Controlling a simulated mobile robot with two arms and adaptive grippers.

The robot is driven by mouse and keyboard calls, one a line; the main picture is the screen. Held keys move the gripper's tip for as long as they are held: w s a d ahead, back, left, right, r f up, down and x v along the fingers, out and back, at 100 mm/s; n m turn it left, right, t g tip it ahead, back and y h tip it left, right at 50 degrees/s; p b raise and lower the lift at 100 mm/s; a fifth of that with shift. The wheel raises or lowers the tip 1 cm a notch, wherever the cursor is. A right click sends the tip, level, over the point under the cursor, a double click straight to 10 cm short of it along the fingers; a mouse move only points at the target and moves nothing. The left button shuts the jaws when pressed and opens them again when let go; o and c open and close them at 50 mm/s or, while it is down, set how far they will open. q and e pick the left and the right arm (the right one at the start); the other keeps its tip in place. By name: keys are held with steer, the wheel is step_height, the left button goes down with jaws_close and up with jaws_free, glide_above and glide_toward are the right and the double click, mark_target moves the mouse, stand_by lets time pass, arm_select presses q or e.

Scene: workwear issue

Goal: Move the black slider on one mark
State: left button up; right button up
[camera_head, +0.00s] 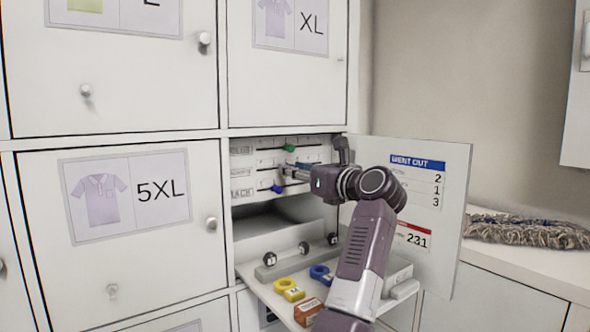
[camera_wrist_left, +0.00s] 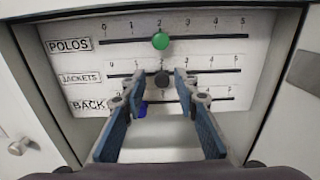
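The black slider (camera_wrist_left: 162,80) sits on the middle track, labelled JACKETS, at about the 2 mark; the fingers hide part of its scale. My left gripper (camera_head: 291,171) reaches into the open compartment at the slider board (camera_wrist_left: 205,63). In the left wrist view its two blue-padded fingers stand apart, one on each side of the black slider, with a gap on both sides. A green slider (camera_wrist_left: 160,41) sits at 2 on the POLOS track above. A blue slider (camera_wrist_left: 142,110) on the BACK track below is partly hidden by the left finger. My right gripper is not in view.
An open door (camera_head: 452,190) with a WENT OUT card (camera_head: 417,180) stands right of my arm. A fold-out shelf (camera_head: 262,288) below holds yellow tags (camera_head: 288,289), a blue tag (camera_head: 321,273) and an orange-brown block (camera_head: 307,311). Closed lockers (camera_head: 185,250) are on the left.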

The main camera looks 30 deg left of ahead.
arm_select(q)
steer(key=v, duration=0.7)
steer(key=shift+w+d, duration=0.2)
steer(key=shift+d, duration=0.2)
steer(key=shift+f, duration=0.2)
